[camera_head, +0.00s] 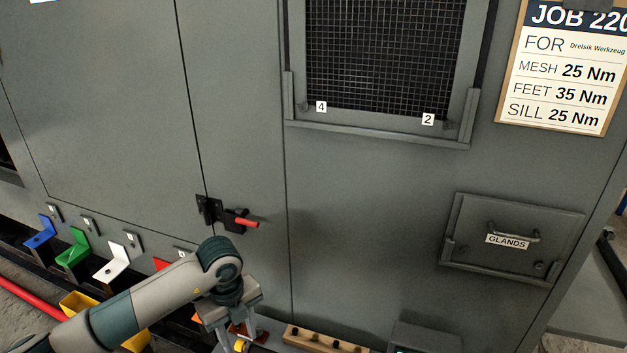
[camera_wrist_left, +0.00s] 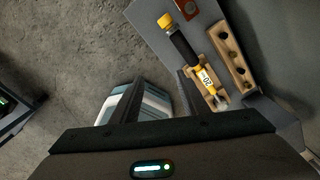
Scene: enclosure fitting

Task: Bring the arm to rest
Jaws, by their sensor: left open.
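My left arm (camera_head: 140,300) comes in from the lower left in the head view, in front of the grey enclosure (camera_head: 240,90). Its left gripper (camera_head: 236,338) points down near the bottom edge. In the left wrist view the gripper (camera_wrist_left: 157,92) has its two dark fingers spread apart, with nothing held between them. A yellow and black tool (camera_wrist_left: 187,48) marked 20 lies on a wooden rest (camera_wrist_left: 214,102), to the right of the fingers and apart from them. My right gripper is not seen.
A GLANDS cover (camera_head: 515,255) sits at right.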

